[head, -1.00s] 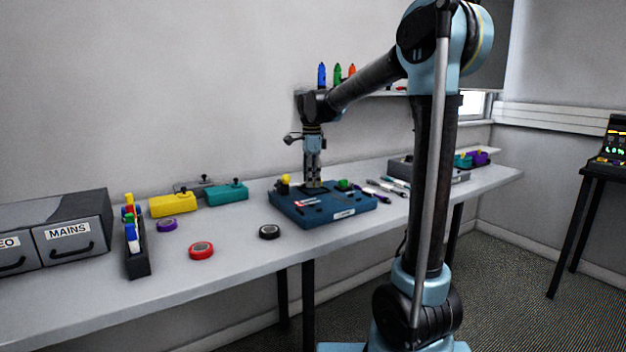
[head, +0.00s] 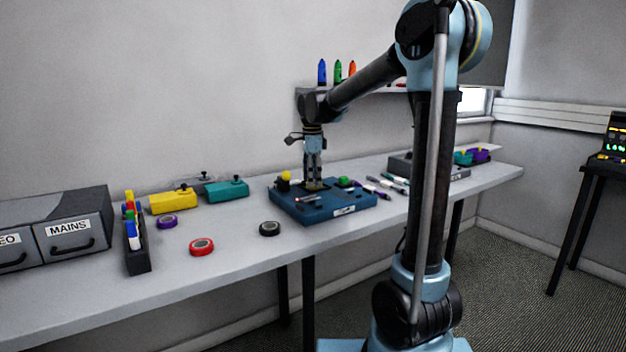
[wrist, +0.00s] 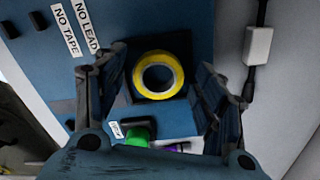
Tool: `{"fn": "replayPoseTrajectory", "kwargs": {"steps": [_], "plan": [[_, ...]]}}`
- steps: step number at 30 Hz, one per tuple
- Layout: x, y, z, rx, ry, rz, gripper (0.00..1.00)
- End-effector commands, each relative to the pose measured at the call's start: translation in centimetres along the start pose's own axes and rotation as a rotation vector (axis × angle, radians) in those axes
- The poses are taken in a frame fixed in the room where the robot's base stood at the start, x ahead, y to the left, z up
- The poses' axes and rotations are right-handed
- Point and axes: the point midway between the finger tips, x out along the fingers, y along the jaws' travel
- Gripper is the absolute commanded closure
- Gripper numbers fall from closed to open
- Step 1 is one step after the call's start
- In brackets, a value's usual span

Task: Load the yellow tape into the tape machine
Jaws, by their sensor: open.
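The yellow tape (wrist: 179,75) is a ring lying flat in a dark square recess on top of the blue tape machine (wrist: 195,30). In the head view the machine (head: 358,206) stands on the bench, with the tape (head: 316,185) partly hidden under my gripper (head: 313,180). In the wrist view my gripper (wrist: 163,85) is open, one finger on each side of the tape with gaps between. Nothing is held. Labels reading NO TAPE and NO LEAD are beside the recess. How far the fingertips are above the machine is hard to tell.
Black (head: 269,229), red (head: 202,246) and purple (head: 167,221) tapes lie to the left. Pens (head: 385,187) lie to the right. Clear bench lies between the tapes.

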Motion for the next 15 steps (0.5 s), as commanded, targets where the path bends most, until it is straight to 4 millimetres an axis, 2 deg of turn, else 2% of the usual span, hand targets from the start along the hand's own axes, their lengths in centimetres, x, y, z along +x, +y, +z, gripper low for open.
{"fn": "replayPoseTrajectory", "kwargs": {"steps": [5, 8, 15], "plan": [[-0.3, 0.0, 0.0, 0.0, 0.0, 0.0, 0.36], [-1.2, 0.0, 0.0, 0.0, 0.0, 0.0, 0.36], [-5.4, 0.0, 0.0, 0.0, 0.0, 0.0, 0.36]]}}
